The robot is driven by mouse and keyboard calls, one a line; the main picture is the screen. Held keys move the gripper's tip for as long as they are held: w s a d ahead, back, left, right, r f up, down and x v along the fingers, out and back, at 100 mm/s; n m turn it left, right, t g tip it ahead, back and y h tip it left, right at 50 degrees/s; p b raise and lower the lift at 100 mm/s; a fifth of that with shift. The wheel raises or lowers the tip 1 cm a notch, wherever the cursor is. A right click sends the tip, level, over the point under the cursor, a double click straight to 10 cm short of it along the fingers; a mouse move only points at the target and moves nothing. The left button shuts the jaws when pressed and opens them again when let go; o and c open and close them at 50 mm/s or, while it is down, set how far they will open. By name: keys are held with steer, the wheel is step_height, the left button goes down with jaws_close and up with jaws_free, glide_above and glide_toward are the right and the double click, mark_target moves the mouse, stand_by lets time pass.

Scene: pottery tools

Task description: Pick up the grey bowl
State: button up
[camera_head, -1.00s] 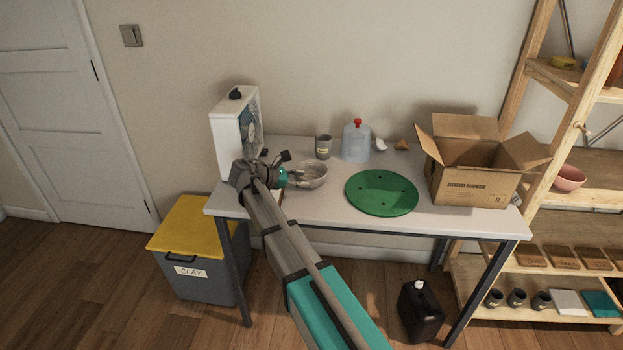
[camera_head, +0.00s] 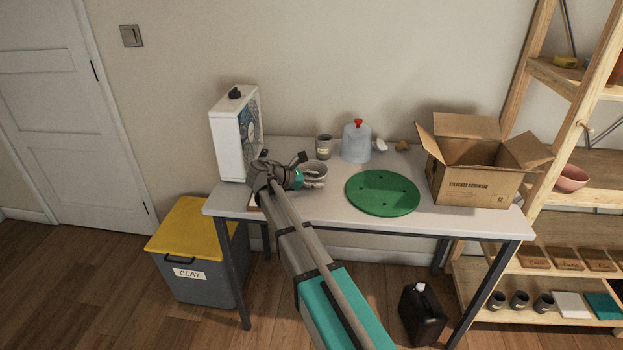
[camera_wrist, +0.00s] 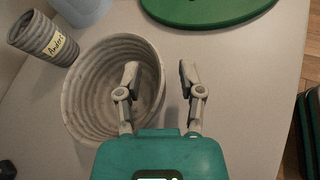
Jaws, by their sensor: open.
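The grey bowl (camera_wrist: 84,95) is ribbed and stands upright on the table; the wrist view looks down into it. In the head view the bowl (camera_head: 318,168) is partly hidden behind my gripper. My gripper (camera_wrist: 160,76) is open and empty. In the wrist view its left finger overlaps the bowl's right side and its right finger is over bare table, so the bowl's right rim lies between the fingers in the picture. I cannot tell how far above the rim the fingertips are. In the head view my gripper (camera_head: 307,168) is at the bowl.
A grey labelled cup (camera_wrist: 44,38) stands beside the bowl, with a translucent jug (camera_head: 356,143) behind. A green disc (camera_head: 382,193) lies to the right, then an open cardboard box (camera_head: 472,180). A white fan-like unit (camera_head: 228,140) stands at the left. The table's front strip is clear.

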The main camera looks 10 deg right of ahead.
jaws_close()
stand_by(0.3)
steer(key=shift+r, duration=0.15)
stand_by(0.3)
step_height(320, 180, up, 3)
steer(key=p, duration=0.3)
steer(key=s+r+p, duration=0.9)
steer(key=s+p, duration=0.1)
steer(key=s, duration=0.4)
steer(key=shift+d+r, duration=0.4)
steer(key=shift+d, duration=0.05)
